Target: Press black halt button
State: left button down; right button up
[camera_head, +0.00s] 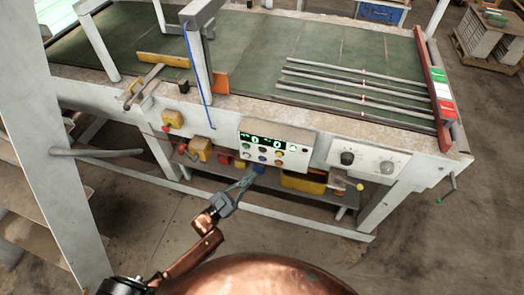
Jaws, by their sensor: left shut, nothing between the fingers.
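The control panel (291,159) is a pale box on the front of the machine, with green lit digits and several small coloured buttons under them. A black round knob (347,158) sits on a second pale panel to its right. Which of these controls is the halt button I cannot tell. My left gripper (249,177) is shut and empty. In the picture its tip is just below the lower edge of the control panel; whether it touches anything is unclear. My right gripper is not in view.
The machine has a green top (250,57) with several metal bars at its right. An orange box (172,118) and a yellow box (200,148) are on its front, left of the panel. A yellow bin (303,183) is underneath. A white post stands at left.

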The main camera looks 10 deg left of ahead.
aim_at(262, 150)
pick_arm(q)
jog(key=shift+w, duration=0.1)
jog(key=w+b, duration=0.4)
jog(key=w, duration=0.4)
jog(key=shift+w+d, duration=0.15)
jog(key=shift+w, duration=0.15)
dwell(0.8)
dwell(0.4)
jog(key=shift+w, duration=0.45)
